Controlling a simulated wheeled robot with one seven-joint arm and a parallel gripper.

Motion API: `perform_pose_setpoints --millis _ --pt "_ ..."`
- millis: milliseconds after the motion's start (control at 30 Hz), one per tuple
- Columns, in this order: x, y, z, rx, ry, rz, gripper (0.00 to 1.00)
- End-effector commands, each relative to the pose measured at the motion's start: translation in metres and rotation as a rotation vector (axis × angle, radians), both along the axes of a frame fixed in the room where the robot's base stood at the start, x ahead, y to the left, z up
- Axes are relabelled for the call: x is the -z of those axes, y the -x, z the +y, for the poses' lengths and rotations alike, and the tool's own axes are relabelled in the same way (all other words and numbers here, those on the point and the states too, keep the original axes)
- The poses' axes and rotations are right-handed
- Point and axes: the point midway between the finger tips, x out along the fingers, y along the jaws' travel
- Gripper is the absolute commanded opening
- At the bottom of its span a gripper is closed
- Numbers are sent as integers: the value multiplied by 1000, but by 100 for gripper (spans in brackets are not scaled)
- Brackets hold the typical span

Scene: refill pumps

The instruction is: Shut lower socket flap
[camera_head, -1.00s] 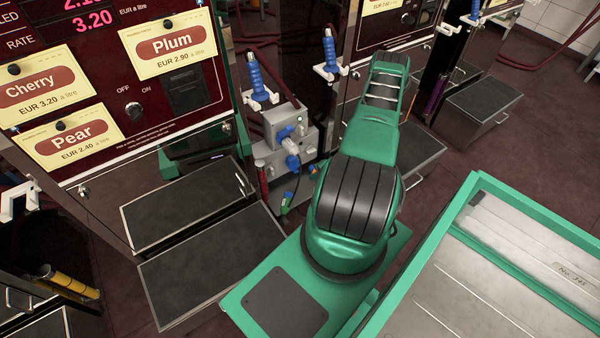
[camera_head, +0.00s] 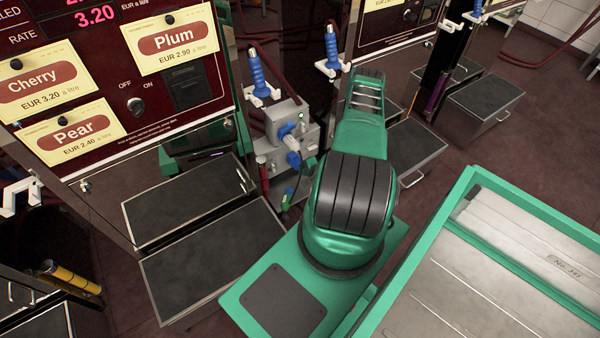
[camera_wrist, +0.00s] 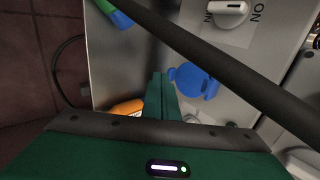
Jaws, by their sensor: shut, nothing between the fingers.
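In the wrist view a round blue socket flap (camera_wrist: 193,81) lies on the grey face of the socket box (camera_wrist: 222,112). Whether it is open or shut I cannot tell. My gripper (camera_wrist: 159,78) is shut and empty, its green fingertips just left of the flap; a small gap or light contact cannot be told apart. In the head view the grey socket box (camera_head: 284,122) stands between the pumps, with a blue plug (camera_head: 292,158) at its front. My gripper is hidden behind my arm there.
A dark hose (camera_wrist: 215,62) crosses the wrist view diagonally, close to the camera. A switch knob (camera_wrist: 229,8) is at the top and an orange part (camera_wrist: 125,108) left of my fingers. Blue nozzles (camera_head: 257,72) stand above the box. Step boxes (camera_head: 190,200) are at left.

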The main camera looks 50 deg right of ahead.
Motion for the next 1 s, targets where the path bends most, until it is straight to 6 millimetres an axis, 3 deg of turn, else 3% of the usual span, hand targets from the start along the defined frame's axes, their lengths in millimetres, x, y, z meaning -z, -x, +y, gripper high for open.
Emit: perform_pose_setpoints --millis 200,567,1000 --pt "2 -11 -3 0 0 1 0" --pt "2 -13 -3 -1 0 1 0" --pt "11 -34 -3 -7 1 -5 0"
